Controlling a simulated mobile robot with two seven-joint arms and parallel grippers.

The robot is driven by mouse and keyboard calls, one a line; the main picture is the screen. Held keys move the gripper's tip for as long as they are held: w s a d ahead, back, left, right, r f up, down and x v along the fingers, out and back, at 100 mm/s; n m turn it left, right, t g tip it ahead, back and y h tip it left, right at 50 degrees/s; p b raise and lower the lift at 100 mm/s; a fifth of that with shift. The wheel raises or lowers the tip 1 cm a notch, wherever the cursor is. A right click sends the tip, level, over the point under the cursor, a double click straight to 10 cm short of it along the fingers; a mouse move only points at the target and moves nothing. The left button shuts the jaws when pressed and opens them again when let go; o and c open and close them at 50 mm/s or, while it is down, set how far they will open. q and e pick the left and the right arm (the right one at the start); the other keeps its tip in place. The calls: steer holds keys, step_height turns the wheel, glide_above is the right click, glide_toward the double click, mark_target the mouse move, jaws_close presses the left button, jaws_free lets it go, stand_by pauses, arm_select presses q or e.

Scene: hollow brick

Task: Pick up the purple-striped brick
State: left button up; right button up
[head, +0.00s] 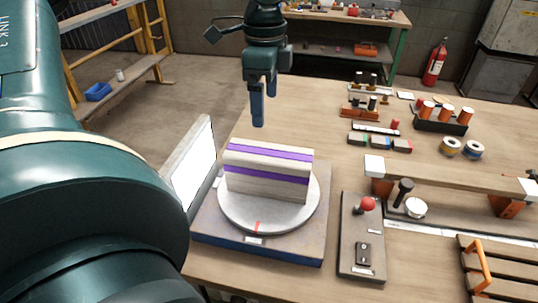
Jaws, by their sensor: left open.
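The purple-striped brick (267,176) is a pale block with two purple bands along its length. It stands on a round grey turntable (240,212), which sits on a blue-edged square base (300,250). My left gripper (259,112) hangs above and behind the brick, fingers pointing down. It is open and empty, with a gap between it and the brick. The fingers overlap in this view, so their spacing is hard to see. The brick's far side is hidden. My right gripper is not in view.
A white panel (194,176) stands left of the turntable. Right of it is a control box (362,225) with a red-knobbed lever. A raised rail (450,178), spools (473,151) and orange-topped cylinders (446,111) occupy the right side. The tabletop behind the brick is clear.

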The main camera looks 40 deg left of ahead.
mark_target(269, 152)
arm_select(q)
steer(key=f, duration=0.9)
steer(key=f+b, duration=0.1)
steer(key=f, duration=0.3)
steer(key=shift+w+d+f, duration=0.15)
steer(key=shift+d+f, duration=0.15)
steer(key=shift+f, duration=0.1)
steer(key=shift+c, duration=0.4)
jaws_close()
steer(key=shift+w+r, duration=0.1)
